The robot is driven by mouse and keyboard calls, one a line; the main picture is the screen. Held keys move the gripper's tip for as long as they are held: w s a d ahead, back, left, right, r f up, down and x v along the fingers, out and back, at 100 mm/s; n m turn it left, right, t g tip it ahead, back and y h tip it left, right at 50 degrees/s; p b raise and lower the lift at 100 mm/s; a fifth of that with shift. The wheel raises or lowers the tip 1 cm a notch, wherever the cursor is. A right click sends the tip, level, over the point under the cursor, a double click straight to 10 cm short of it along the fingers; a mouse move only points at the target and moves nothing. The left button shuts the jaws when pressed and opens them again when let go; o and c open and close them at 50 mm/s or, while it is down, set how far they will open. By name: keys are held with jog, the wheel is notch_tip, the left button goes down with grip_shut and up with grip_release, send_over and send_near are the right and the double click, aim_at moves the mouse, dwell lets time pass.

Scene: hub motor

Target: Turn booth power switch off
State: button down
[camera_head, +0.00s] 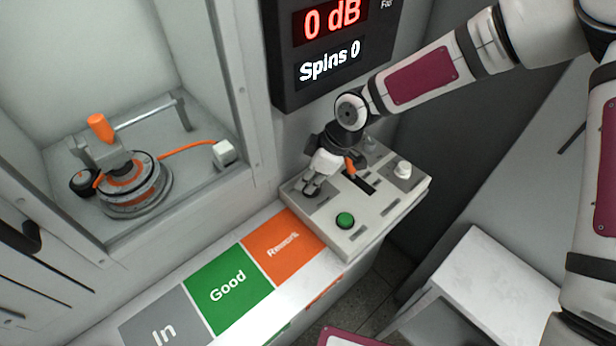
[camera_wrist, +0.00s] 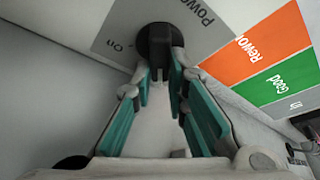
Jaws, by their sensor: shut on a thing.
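The booth power switch is a black round knob (camera_wrist: 154,38) on a grey label plate (camera_wrist: 112,32) reading "Power" and "On" in the wrist view. My gripper (camera_wrist: 160,78) has its teal finger pads on either side of the knob's narrow black grip and is shut on it. In the head view my gripper (camera_head: 311,187) reaches down onto the left end of the light control box (camera_head: 370,226), hiding most of the switch there. The "Off" marking is not visible, and I cannot tell which setting the knob points to.
The control box also carries a green button (camera_head: 345,220), a slot with an orange-tipped lever (camera_head: 350,166) and a white knob (camera_head: 403,170). A display (camera_head: 335,45) above reads "0 dB" and "Spins 0". The motor (camera_head: 135,187) sits clamped in the booth at left. Grey, green (camera_head: 228,288) and orange pads line the ledge.

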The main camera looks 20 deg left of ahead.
jog(key=shift+n, duration=0.6)
jog(key=shift+g, duration=0.3)
jog(key=c, duration=1.6)
grip_release()
jog(key=v, duration=1.2)
jog(key=shift+a, duration=0.15)
